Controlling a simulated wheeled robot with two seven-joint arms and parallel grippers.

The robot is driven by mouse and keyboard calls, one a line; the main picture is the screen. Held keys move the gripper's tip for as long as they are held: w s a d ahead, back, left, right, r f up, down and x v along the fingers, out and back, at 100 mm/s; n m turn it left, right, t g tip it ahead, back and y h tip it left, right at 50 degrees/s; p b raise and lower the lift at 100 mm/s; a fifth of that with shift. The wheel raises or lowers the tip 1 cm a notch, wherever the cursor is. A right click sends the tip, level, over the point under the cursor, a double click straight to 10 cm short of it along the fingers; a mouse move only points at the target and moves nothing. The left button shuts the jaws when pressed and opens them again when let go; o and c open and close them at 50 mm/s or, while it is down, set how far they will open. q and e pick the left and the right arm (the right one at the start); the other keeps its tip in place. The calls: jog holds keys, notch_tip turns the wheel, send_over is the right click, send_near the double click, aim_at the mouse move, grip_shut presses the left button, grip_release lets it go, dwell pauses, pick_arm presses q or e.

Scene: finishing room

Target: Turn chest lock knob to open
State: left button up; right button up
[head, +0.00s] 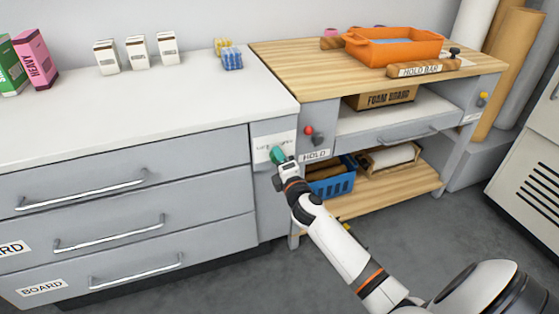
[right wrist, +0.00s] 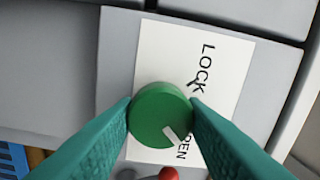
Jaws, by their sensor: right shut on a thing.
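The green lock knob (right wrist: 158,116) sits on a white label plate (right wrist: 158,45) in the right wrist view. Its white pointer mark slants down and right, toward the partly covered word OPEN; the word LOCK reads above it, to the right. My right gripper (right wrist: 161,110) is shut on the knob, one teal finger on each side. In the head view my right gripper (head: 278,156) reaches the label plate (head: 268,146) on the grey chest (head: 256,212), at the right end of its drawers. There its fingers mostly hide the knob. My left gripper is not in view.
A red knob (head: 309,130) is close right of my gripper, above a HOLD label (head: 316,156). A wooden-topped bench (head: 290,58) adjoins on the right, with a blue basket (head: 334,180) on its low shelf. The grey floor (head: 400,225) in front is open.

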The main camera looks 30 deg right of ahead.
dwell(0.5)
jog(key=o, duration=1)
jog(key=shift+s, duration=0.15)
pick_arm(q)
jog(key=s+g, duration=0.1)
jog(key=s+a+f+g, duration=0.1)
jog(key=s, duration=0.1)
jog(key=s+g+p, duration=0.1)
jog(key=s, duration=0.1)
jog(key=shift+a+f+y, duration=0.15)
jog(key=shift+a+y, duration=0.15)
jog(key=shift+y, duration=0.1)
pick_arm(e)
jog(key=v, duration=1.1)
jog(key=shift+s+a, duration=0.15)
jog(key=shift+s, duration=0.25)
